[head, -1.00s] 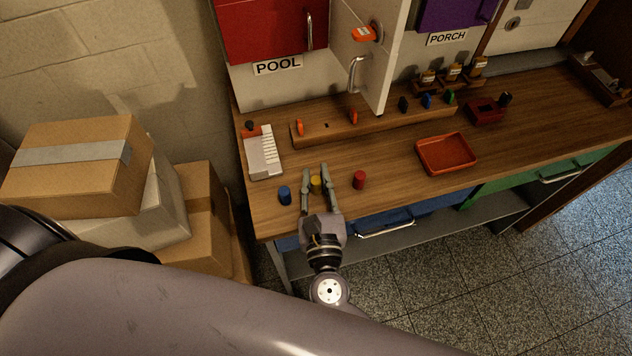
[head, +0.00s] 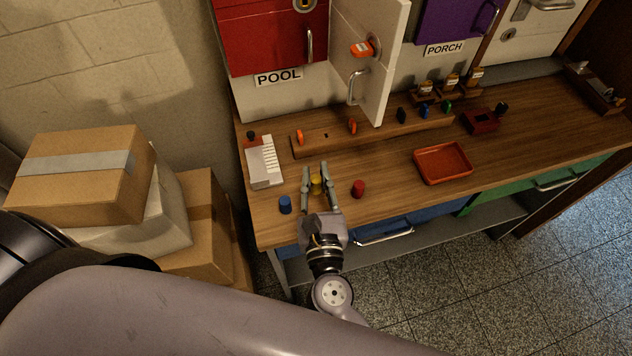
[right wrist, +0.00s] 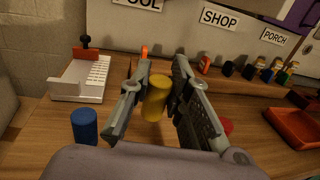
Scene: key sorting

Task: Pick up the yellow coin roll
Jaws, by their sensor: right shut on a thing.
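The yellow coin roll (head: 316,184) is held between the two fingers of my right gripper (head: 319,178), near the bench's front edge. In the right wrist view the yellow roll (right wrist: 156,98) stands slightly tilted between the fingers (right wrist: 158,92). It appears a little above the wood. A blue roll (head: 285,204) stands on the bench to the left of the gripper. A red roll (head: 358,188) stands to its right, partly hidden behind a finger in the right wrist view (right wrist: 227,127). My left gripper is out of view.
A white coin tray (head: 264,163) lies left on the bench, behind the blue roll. A wooden key rail (head: 375,133) runs behind, below an open white cabinet door (head: 368,85). An orange-red tray (head: 442,179) lies to the right. Cardboard boxes (head: 78,188) are stacked at left.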

